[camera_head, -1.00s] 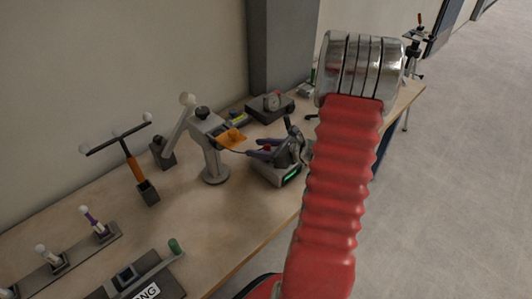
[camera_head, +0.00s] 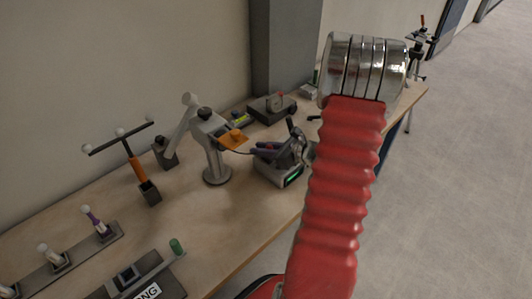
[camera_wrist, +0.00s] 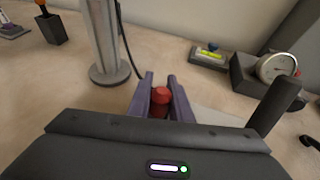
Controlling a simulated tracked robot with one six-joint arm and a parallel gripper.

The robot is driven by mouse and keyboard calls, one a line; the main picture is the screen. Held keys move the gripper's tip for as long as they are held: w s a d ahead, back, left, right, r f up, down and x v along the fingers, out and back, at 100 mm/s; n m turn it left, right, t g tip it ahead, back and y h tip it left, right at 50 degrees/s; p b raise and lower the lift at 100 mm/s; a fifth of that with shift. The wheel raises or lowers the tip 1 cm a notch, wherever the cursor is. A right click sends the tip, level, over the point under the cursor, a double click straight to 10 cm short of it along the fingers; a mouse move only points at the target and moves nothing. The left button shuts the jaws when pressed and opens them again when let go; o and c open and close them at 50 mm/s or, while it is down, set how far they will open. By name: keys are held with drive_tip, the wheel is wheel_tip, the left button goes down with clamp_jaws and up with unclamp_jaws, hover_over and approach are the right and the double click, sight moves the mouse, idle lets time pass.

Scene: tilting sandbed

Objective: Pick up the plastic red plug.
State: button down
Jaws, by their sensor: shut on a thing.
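The red plug (camera_wrist: 160,97) sits between the two purple fingers of my gripper (camera_wrist: 161,80) in the wrist view. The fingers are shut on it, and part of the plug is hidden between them. The plug cannot be made out clearly there.
The workbench (camera_head: 215,244) carries a grey post stand (camera_wrist: 110,70), close ahead on the left. A round dial gauge (camera_wrist: 277,67) on a dark block and a small level (camera_wrist: 210,54) stand to the right. An orange-handled tool (camera_head: 132,170) stands farther left.

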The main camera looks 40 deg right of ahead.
drive_tip(key=shift+r, duration=0.15)
wheel_tip(320, 180, up, 10)
idle(0.6)
idle(0.5)
